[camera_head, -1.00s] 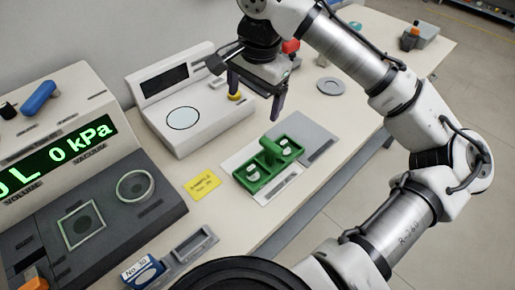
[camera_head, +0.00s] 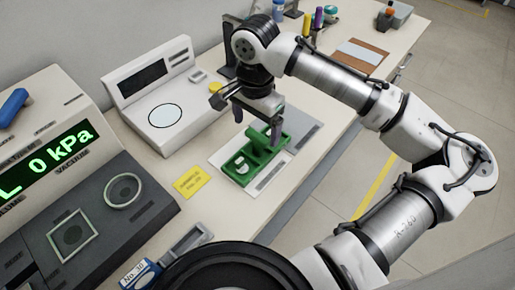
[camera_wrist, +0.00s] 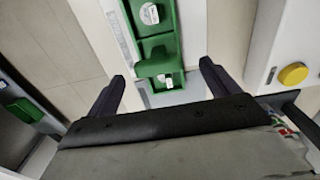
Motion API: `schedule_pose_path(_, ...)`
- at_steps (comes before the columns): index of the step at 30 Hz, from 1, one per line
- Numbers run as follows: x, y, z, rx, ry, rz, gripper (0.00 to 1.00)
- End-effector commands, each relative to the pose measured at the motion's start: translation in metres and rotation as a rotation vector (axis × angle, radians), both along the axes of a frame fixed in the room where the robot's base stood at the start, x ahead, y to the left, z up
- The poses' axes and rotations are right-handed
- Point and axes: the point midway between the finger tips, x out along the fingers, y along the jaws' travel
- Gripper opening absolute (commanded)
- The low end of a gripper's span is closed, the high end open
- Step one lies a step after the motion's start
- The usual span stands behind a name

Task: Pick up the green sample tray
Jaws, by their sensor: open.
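The green sample tray (camera_head: 240,173) sits on a pale grey plate on the bench in the head view. It has a raised green handle across its middle and holds white round pieces. In the wrist view the tray (camera_wrist: 168,45) is at the top centre, with its near end between the lines of my two fingers. My gripper (camera_head: 256,123) is open, pointing down above the tray's far part and apparently not touching it. In the wrist view my gripper (camera_wrist: 163,78) shows its two dark fingers spread and empty. The far end of the tray is partly hidden by my gripper.
A white device with a round plate (camera_head: 167,115) stands left of the tray, with a yellow knob (camera_head: 215,87). A yellow label (camera_head: 191,183) lies beside the tray. A dark instrument (camera_head: 105,215) is at the left. Pens and a brown board (camera_head: 362,53) are further back.

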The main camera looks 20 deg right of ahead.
Motion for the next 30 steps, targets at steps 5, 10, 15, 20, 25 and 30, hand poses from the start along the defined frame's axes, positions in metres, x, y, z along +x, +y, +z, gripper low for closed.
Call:
schedule_pose_path(5, -0.002, -0.003, -0.027, 0.0, 0.001, -0.001, 0.87)
schedule_pose_path(10, -0.002, -0.003, -0.038, 0.001, -0.001, -0.001, 0.87)
schedule_pose_path(15, -0.002, -0.003, -0.038, 0.0, -0.001, 0.0, 0.87)
schedule_pose_path(20, -0.002, -0.003, -0.038, 0.0, -0.001, 0.0, 0.69)
schedule_pose_path(25, -0.002, -0.003, -0.038, 0.0, -0.001, 0.0, 0.47)
schedule_pose_path(30, -0.002, -0.003, -0.038, 0.0, -0.001, 0.0, 0.24)
